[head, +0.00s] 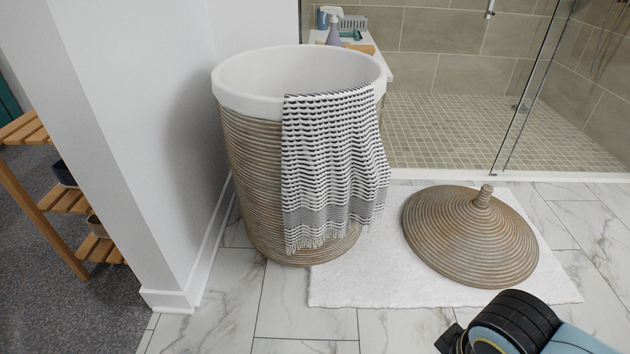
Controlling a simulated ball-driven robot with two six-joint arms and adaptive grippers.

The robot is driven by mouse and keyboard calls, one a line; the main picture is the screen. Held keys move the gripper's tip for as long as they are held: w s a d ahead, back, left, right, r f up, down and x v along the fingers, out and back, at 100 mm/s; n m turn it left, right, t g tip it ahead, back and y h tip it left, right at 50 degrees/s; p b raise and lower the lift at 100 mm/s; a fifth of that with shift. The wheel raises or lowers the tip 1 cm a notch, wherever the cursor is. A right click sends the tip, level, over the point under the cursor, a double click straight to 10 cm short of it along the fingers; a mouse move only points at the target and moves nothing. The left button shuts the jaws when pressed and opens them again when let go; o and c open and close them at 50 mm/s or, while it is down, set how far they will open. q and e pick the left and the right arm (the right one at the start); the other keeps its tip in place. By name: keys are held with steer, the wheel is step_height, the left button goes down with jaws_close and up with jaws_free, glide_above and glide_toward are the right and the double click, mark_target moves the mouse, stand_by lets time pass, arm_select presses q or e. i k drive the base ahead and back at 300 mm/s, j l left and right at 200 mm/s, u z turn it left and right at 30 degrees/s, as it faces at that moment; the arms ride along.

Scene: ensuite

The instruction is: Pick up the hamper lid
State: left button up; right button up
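The hamper lid (468,240) is a tan, woven, conical lid with a short knob on top. It lies knob up on the white bath mat, to the right of the hamper. The hamper (253,190) is tall, woven and open, with a white rim and liner. A black-and-white fringed towel (332,165) hangs over its front right side. Part of my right arm, black and light blue, shows at the bottom right, in front of the lid and apart from it in the picture. Neither gripper's fingers can be seen.
The white bath mat (345,288) lies on marble tile floor. A glass-fronted shower (440,120) is behind. A white wall corner (165,285) stands left of the hamper, with a wooden shelf (70,200) beyond it. A small bench (385,68) with bottles is behind the hamper.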

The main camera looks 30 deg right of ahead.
mark_target(470, 238)
steer(key=z, duration=2.05)
